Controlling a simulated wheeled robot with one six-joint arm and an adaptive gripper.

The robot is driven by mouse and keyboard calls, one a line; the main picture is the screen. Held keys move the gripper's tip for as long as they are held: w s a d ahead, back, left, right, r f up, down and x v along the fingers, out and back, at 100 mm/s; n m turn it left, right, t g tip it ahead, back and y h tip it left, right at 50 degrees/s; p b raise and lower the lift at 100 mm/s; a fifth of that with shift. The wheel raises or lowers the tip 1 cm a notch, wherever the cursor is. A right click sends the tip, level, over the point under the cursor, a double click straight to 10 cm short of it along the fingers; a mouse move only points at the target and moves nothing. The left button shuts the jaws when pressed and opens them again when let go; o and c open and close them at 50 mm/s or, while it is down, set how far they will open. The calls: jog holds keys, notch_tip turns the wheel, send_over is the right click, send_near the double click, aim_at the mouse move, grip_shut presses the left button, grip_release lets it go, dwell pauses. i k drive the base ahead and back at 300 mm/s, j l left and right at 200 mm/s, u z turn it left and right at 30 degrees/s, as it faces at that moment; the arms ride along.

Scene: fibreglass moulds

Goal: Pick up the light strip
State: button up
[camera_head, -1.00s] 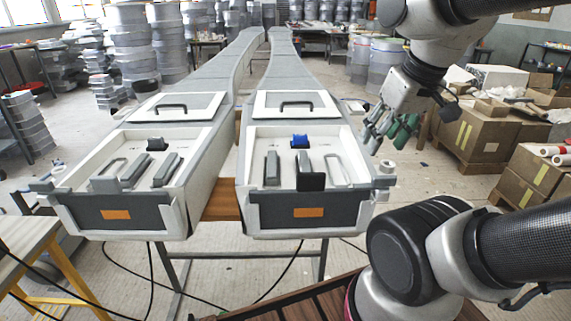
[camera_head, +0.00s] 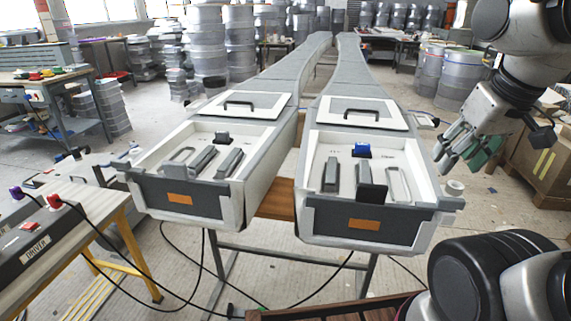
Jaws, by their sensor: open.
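Two long grey moulds with open white tray ends stand side by side on a frame. In the right mould (camera_head: 307,210) lie a dark grey bar (camera_head: 330,176), a second grey bar (camera_head: 362,174) and a pale rounded outline (camera_head: 398,184). In the left mould (camera_head: 238,205) are two grey bars (camera_head: 203,158) (camera_head: 229,161) and a similar pale outline (camera_head: 182,153). I cannot tell which piece is the light strip. My gripper (camera_head: 463,152), with grey and green fingers, is open and empty, above and right of the right mould, touching none of these.
A blue block (camera_head: 362,150) and a dark upright block (camera_head: 373,197) stand in the right mould. At the left is a bench (camera_head: 105,225) with a box marked DRIVER (camera_head: 35,249). Cardboard boxes (camera_head: 540,172) stand at the right. Cables hang below the moulds.

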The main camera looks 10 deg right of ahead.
aim_at(224, 170)
jog(key=i+j, duration=0.15)
jog(key=j, duration=0.2)
jog(key=i+j, duration=0.15)
jog(key=j, duration=0.25)
jog(key=i+j, duration=0.15)
jog(key=j, duration=0.2)
jog(key=i+j, duration=0.15)
jog(key=j, duration=0.2)
